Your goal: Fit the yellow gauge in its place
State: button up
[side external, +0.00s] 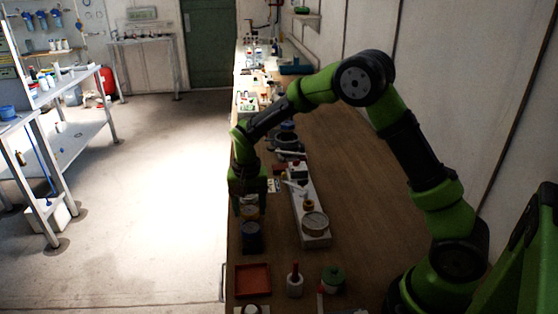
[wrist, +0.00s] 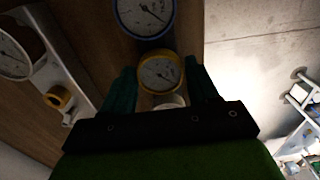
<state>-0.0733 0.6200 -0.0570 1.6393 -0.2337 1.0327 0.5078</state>
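The yellow gauge (wrist: 160,73) is round, with a yellow rim and a pale dial, and sits between my gripper's two fingers in the wrist view. My gripper (wrist: 161,80) has its dark green fingers apart, one on each side of the gauge. I cannot tell whether they press on its rim. In the side view my gripper (side external: 247,206) points down over the yellow gauge (side external: 250,213), near the bench's left edge. A pale block (side external: 309,190) lies to the right, bearing a white-faced gauge (side external: 315,223) and a yellow ring (side external: 308,204), also in the wrist view (wrist: 60,97).
A blue gauge (side external: 251,237) stands close in front of the yellow one, also in the wrist view (wrist: 145,15). A red tray (side external: 253,279), a white pot with a red handle (side external: 294,281) and a green round item (side external: 333,278) stand nearer. The bench's right side is clear.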

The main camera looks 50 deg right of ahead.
aim_at(251, 207)
jog(key=c, duration=0.6)
jog(key=shift+r, duration=2.3)
jog(key=shift+d+r, duration=0.1)
jog(key=shift+d, duration=0.2)
jog(key=shift+s+d+r, duration=1.2)
jog(key=shift+s+d, duration=0.45)
jog(key=shift+d, duration=0.35)
jog(key=shift+s+d+r, duration=1.25)
jog(key=shift+s+d, duration=0.45)
jog(key=shift+d, duration=0.35)
jog(key=shift+s+d+r, duration=1.2)
jog(key=shift+s+d, duration=0.45)
jog(key=shift+d, duration=0.35)
